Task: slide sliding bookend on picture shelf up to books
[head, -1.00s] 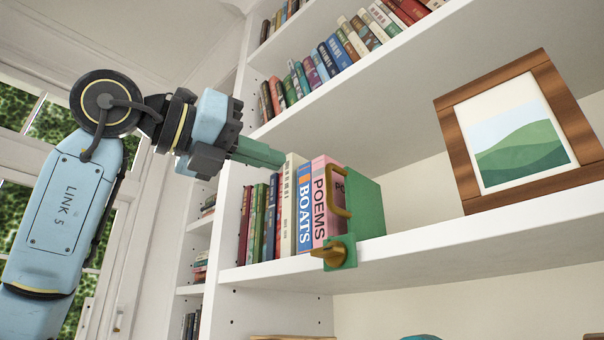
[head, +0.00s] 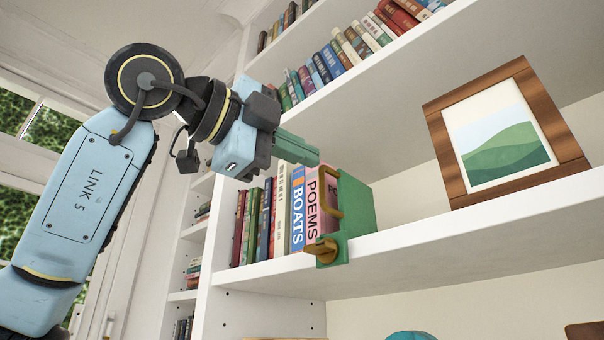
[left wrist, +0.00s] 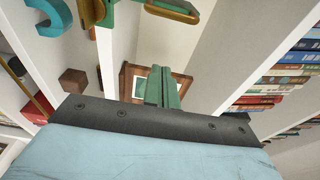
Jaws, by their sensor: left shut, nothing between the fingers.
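The green sliding bookend (head: 360,208) stands on the white picture shelf (head: 440,240), with a brass handle and a brass knob at the shelf's front edge. It is just right of the row of books (head: 283,215), beside the pink POEMS book (head: 312,210). I cannot tell if bookend and book touch. My left gripper (head: 312,156) is shut and empty, its green fingers pointing right above the books' tops, in front of or over them. In the left wrist view the shut fingers (left wrist: 162,88) point towards the picture frame, and the brass handle (left wrist: 172,12) shows at the top. My right gripper is out of view.
A wooden picture frame (head: 441,150) stands on the same shelf to the right, with clear shelf between it and the bookend. A higher shelf (head: 400,65) with more books runs above. A teal object (head: 412,336) shows below.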

